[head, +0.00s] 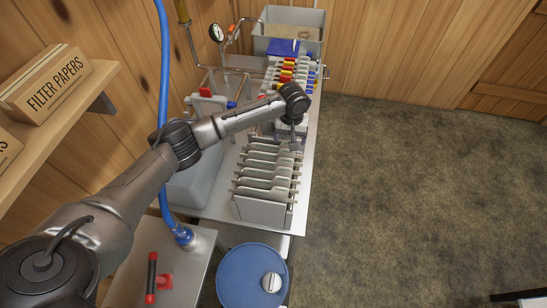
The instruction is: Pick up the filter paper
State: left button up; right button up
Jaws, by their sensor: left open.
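A cardboard box labelled "FILTER PAPERS" (55,88) sits on a wall shelf at the left, and part of a second box (6,150) shows below it. A grey rack (262,211) on the metal bench holds several upright, thin pale sheets or plates (265,172); I cannot tell which of them is filter paper. My left arm reaches across the bench. My left gripper (296,148) points down at the far right end of the rack, open. It is small here, and I cannot tell whether it touches anything. My right gripper is out of view.
Farther back on the bench stand a row of plates with coloured tabs (288,75), a pressure gauge (216,33) and a grey basin (290,30). A blue hose (165,70) hangs at the left. A blue drum (250,277) stands in front.

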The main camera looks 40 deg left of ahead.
pick_arm(q)
jog(key=shift+f, duration=1.3)
jog(key=c, duration=1)
jog(key=shift+r, duration=0.2)
jog(key=shift+r+p, duration=0.45)
jog(key=shift+r, duration=8.5)
